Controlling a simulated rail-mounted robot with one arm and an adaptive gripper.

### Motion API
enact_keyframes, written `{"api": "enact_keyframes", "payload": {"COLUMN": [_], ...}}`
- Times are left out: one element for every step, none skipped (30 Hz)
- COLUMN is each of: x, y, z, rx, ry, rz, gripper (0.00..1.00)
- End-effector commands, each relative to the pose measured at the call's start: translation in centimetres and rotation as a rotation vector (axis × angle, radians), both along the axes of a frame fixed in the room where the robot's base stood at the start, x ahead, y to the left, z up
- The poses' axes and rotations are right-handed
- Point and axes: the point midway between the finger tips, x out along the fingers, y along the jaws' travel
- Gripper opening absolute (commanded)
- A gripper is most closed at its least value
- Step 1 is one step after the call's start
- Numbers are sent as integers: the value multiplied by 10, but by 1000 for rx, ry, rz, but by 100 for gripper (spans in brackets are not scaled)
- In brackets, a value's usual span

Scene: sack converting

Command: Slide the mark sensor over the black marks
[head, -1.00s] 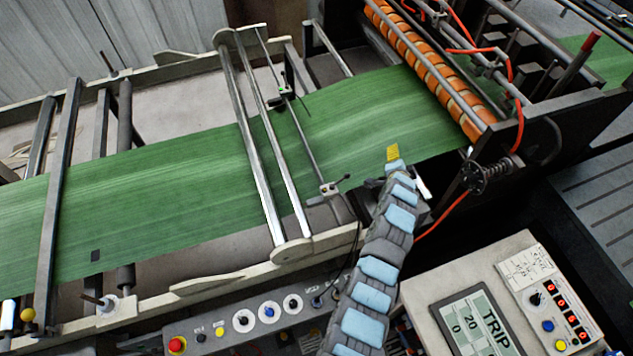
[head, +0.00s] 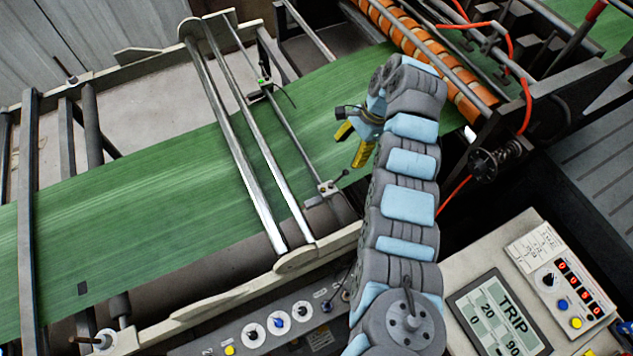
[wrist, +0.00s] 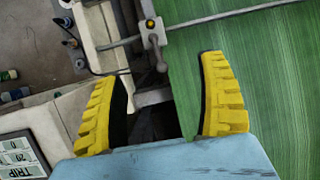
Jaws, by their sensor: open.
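A dark sensor head with a small green light (head: 264,84), which looks like the mark sensor, sits on a thin cross rod above the far part of the green web (head: 150,165). A metal clamp block with a small black-tipped lever (head: 328,188) is on the same rod at the web's near edge; it also shows in the wrist view (wrist: 153,32). A black mark (head: 82,288) lies near the web's near edge at lower left. My gripper (head: 352,141), with yellow fingers, is open and empty above the web, apart from the block. In the wrist view, the block lies beyond the fingertips (wrist: 165,68).
Two bright rollers (head: 235,135) cross the web left of the rod. Orange rollers (head: 440,55) and red hoses are at upper right. A button panel (head: 265,330) and a console with a TRIP screen (head: 497,315) stand in front. A handwheel (head: 484,165) is right of my arm.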

Motion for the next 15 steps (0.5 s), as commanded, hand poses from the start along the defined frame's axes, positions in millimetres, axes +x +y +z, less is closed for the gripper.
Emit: {"api": "enact_keyframes", "payload": {"x": [-4,-6,-8,-9,-10,-11,-12,-12,-12,-13,-13,-14,-14,-15,-16], "y": [-2,-3,-3,-3,-2,-2,-1,0,1,2,3,4,5,6,7], "z": [4,6,8,8,8,6,5,3,0,-3,-5,-9,-12,-15,-20], "rx": [-2,-3,-3,-3,-4,-2,-2,-2,-1,-1,-1,-2,-3,-3,-4], "ry": [20,29,39,44,48,49,51,50,49,49,47,47,46,45,45], "rz": [1,2,2,3,4,4,5,4,4,4,4,4,4,4,3], "gripper": [74,74,74,74,74,74,74,74,74,74,74,74,74,74,74]}}
